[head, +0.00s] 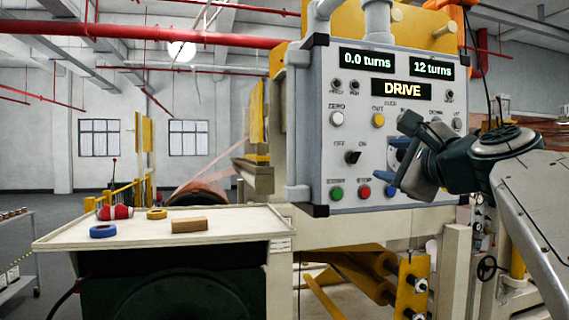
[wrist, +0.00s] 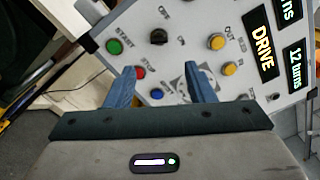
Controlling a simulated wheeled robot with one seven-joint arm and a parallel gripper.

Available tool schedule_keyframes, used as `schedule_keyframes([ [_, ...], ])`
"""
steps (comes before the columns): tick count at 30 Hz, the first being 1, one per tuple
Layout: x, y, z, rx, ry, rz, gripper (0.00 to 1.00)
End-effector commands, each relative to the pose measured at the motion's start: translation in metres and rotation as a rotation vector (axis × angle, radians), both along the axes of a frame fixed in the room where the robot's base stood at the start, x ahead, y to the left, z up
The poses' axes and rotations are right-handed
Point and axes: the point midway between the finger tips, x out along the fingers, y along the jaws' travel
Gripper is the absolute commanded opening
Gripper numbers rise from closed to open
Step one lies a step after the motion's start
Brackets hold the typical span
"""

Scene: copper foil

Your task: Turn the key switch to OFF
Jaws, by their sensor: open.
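The key switch (head: 352,157) is a black knob on the grey control panel (head: 318,110), below the OFF and ON labels and above the green and red buttons. In the head view its handle points up and to the right, towards the ON side.
The green button (head: 337,193), red button (head: 364,191), blue button (wrist: 156,93) and yellow button (head: 378,120) surround the switch. Displays on top read 0.0 turns, 12 turns and DRIVE. At left, a table (head: 70,238) holds blue and yellow rings, a red item and a tan block.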

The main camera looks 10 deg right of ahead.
Motion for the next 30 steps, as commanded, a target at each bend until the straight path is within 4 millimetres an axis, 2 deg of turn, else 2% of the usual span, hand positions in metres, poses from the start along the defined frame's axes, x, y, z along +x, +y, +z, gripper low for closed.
schedule_keyframes([
  [9,0.07,0.003,0.0,-0.001,0.005,0.004,0.49],
  [15,0.101,0.004,0.0,-0.003,0.003,0.003,0.49],
  [21,0.114,0.005,0.0,-0.004,0.001,0.003,0.49],
  [29,0.115,0.005,0.0,-0.004,0.002,0.002,0.49],
  [30,0.115,0.005,-0.001,-0.004,0.002,0.002,0.44],
])
